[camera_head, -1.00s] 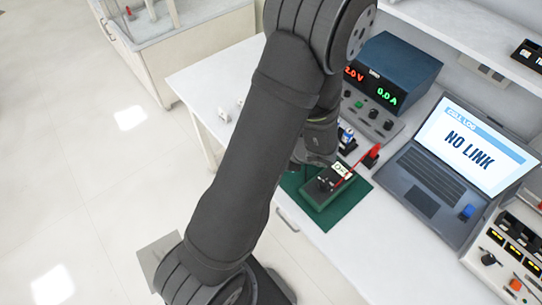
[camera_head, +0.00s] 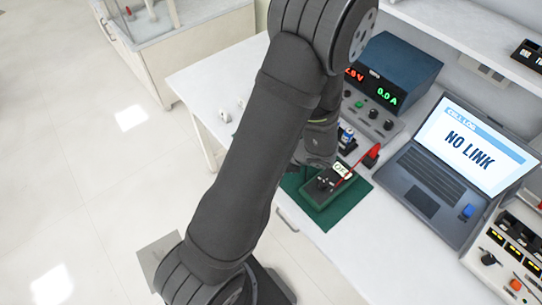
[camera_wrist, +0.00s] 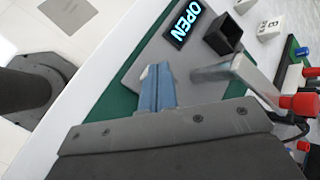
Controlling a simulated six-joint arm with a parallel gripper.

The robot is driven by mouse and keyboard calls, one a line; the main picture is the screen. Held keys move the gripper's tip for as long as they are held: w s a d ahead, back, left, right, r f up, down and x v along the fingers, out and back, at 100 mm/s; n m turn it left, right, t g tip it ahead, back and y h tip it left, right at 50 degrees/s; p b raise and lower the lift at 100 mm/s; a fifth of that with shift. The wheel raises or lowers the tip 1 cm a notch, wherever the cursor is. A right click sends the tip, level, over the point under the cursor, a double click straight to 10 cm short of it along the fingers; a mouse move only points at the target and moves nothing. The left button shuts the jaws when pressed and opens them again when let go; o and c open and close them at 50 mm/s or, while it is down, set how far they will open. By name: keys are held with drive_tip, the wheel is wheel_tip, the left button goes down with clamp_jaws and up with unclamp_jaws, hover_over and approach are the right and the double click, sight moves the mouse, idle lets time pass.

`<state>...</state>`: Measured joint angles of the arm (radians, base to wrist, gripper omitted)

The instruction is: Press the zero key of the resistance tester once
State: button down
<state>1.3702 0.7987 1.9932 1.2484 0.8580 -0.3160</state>
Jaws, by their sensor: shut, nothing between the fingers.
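The resistance tester (camera_head: 322,193) is a low box on a green mat (camera_head: 345,210) on the bench. Its display (camera_wrist: 183,22) reads OPEN in the wrist view. A hollow black block (camera_wrist: 222,35) stands beside the display. My gripper (camera_wrist: 157,72) shows as shut, empty blue-grey fingers over the tester's grey face (camera_wrist: 140,62). I cannot tell whether the tips touch it. No zero key can be made out; the fingers hide part of the face. In the head view my wrist hides the fingers.
A red probe (camera_head: 371,155) rises beside the tester. A power supply (camera_head: 400,72) and an open laptop (camera_head: 440,165) stand behind and to the right.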

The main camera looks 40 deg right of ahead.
drive_tip(key=shift+f, duration=0.15)
idle(0.3)
drive_tip(key=shift+r, duration=0.9)
drive_tip(key=shift+r, duration=2.5)
drive_tip(key=shift+f, duration=0.15)
drive_tip(key=shift+r, duration=2.05)
drive_tip(key=shift+f, duration=0.15)
